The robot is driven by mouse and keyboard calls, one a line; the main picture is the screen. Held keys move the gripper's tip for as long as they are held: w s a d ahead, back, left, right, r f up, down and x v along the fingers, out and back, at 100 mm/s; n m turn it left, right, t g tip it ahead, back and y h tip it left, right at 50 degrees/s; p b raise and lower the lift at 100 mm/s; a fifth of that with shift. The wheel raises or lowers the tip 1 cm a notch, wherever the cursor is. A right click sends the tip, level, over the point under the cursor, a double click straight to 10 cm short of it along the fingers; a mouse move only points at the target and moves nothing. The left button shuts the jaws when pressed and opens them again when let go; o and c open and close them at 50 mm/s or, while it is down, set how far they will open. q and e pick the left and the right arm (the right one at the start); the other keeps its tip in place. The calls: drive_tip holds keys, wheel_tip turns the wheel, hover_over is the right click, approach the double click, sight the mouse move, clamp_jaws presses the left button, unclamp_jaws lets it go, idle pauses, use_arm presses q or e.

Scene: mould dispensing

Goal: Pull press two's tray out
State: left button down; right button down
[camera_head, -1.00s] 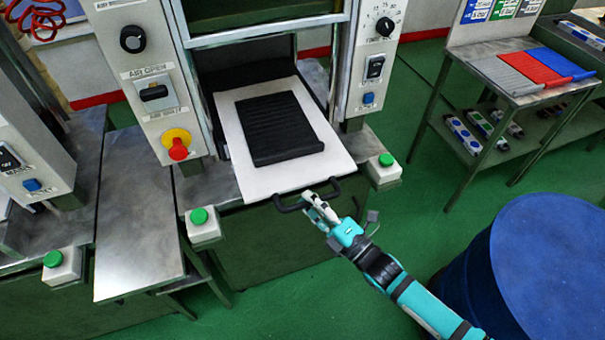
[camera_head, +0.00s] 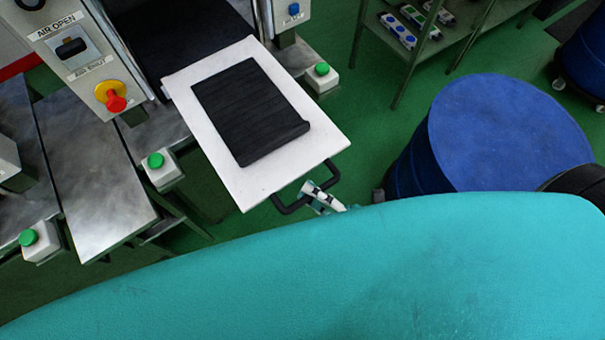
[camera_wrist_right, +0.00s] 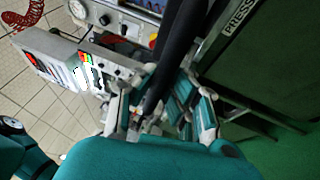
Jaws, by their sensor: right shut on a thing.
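The press tray is a white plate (camera_head: 235,184) with a black ridged mould (camera_head: 250,112) lying on it. It sticks far out of the press (camera_head: 165,30) toward me. A black U-shaped handle (camera_head: 284,209) is on its front edge. My right gripper (camera_head: 318,194) is shut on this handle near its right side. In the right wrist view the gripper fingers (camera_wrist_right: 160,112) close around a dark bar (camera_wrist_right: 172,60). My own teal arm covers the lower part of the head view and hides most of the right wrist. My left gripper is not seen.
A blue drum (camera_head: 505,130) stands to the right of the tray. Green push buttons flank the press, one on the left (camera_head: 157,162) and one on the right (camera_head: 321,70). A steel table (camera_head: 95,180) is at left. Green floor is open between tray and drum.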

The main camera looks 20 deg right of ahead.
drive_tip(key=shift+s+d+r, duration=0.1)
drive_tip(key=shift+s+d, duration=0.05)
drive_tip(key=shift+s, duration=0.15)
drive_tip(key=c, duration=1.3)
unclamp_jaws()
drive_tip(key=v, duration=1.2)
